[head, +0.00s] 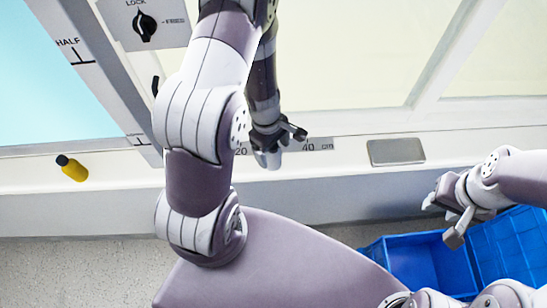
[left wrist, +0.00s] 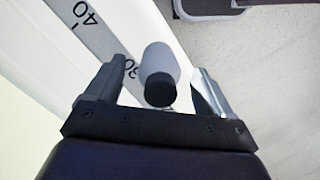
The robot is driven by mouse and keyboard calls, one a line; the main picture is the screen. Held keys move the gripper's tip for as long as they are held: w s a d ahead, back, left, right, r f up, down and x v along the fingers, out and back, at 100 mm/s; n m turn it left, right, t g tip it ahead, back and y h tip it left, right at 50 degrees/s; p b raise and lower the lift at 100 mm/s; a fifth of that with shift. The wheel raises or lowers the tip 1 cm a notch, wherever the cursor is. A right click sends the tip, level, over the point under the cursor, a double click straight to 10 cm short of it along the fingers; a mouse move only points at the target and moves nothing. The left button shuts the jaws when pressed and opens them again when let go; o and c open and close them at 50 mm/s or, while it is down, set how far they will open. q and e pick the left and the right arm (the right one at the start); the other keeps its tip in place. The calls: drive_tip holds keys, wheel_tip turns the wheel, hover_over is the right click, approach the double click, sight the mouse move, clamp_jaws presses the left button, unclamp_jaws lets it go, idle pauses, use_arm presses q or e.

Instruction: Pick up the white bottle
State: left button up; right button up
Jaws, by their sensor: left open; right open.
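The white bottle, greyish with a black cap, shows between the jaws of my left gripper (left wrist: 155,84) in the left wrist view (left wrist: 161,64). Its cap points toward the gripper's palm. The fingers are open on either side of it, with a visible gap on each side. In the head view, the bottle (head: 268,160) is mostly hidden beneath my left gripper (head: 279,138), near the counter's ruler strip. My right gripper (head: 444,220) is open and empty at the right, above the blue bins.
A yellow bottle with a black cap (head: 72,168) is at the left. A rotary switch (head: 145,25) marked LOCK is at the top left. A grey plate (head: 396,151) lies right of the ruler strip (head: 318,145). Blue bins (head: 425,262) are below the counter.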

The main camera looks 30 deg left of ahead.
use_arm(q)
wheel_tip(320, 180, down, 3)
drive_tip(key=shift+r+b, duration=0.15)
drive_tip(key=shift+b, duration=0.2)
drive_tip(key=shift+d, duration=0.1)
drive_tip(key=shift+c, duration=0.9)
drive_tip(key=c, duration=1)
drive_tip(key=shift+o, duration=0.2)
drive_tip(key=shift+r, duration=0.1)
